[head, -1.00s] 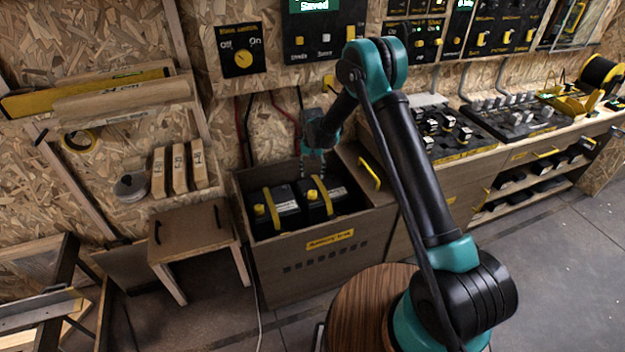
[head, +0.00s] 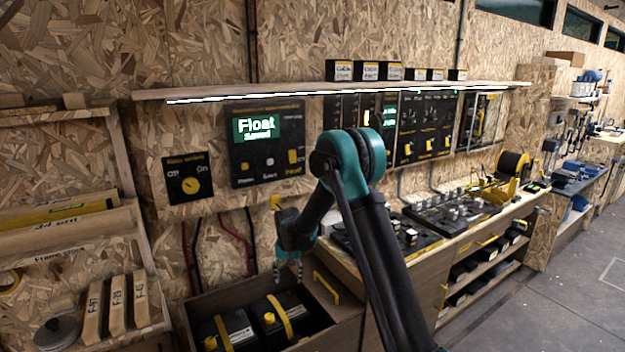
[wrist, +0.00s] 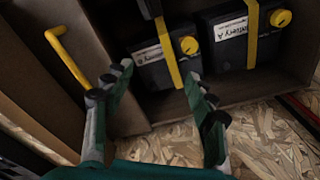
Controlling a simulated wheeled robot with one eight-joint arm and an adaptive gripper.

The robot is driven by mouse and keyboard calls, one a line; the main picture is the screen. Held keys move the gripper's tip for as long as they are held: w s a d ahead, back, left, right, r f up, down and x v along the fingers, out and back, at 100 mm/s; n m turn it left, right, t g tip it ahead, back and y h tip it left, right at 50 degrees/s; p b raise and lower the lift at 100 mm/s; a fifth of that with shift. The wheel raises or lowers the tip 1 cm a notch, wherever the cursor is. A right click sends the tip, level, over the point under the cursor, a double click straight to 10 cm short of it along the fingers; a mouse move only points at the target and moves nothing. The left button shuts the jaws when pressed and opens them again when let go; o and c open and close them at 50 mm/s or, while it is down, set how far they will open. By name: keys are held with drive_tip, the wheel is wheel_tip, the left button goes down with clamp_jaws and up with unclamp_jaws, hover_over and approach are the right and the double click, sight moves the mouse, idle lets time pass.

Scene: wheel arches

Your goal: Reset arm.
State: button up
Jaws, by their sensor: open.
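My gripper (head: 288,270) is open and empty. In the head view it hangs above the right part of the battery box (head: 205,297). My teal and black arm (head: 375,240) is bent, with its elbow high in front of the wall. In the wrist view my gripper (wrist: 158,85) has its fingers spread apart over the box. Two black batteries with yellow straps sit in the box: one labelled Battery A (wrist: 228,50), and a second one (wrist: 158,76) between the fingertips in the picture. The fingers do not appear to touch either battery.
A wall panel (head: 266,145) reads "Float Saved", with an Off/On switch (head: 188,178) beside it. A yellow handle (head: 326,287) is right of my gripper. A workbench (head: 470,237) with control parts runs right. Labelled wooden blocks (head: 116,308) stand left. Floor is open at right.

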drive_tip(key=s+d+r+t, duration=0.1)
drive_tip(key=s+d+r, duration=0.5)
drive_tip(key=d, duration=0.3)
drive_tip(key=s+d+r+t, duration=0.1)
drive_tip(key=s+d+r, duration=0.5)
drive_tip(key=d, duration=0.2)
drive_tip(key=s+d, duration=0.6)
drive_tip(key=s, duration=0.4)
drive_tip(key=s+d+f+t, duration=0.1)
drive_tip(key=s+d, duration=0.4)
drive_tip(key=s, duration=0.5)
drive_tip(key=shift+d, duration=0.35)
drive_tip(key=shift+w+f, duration=0.1)
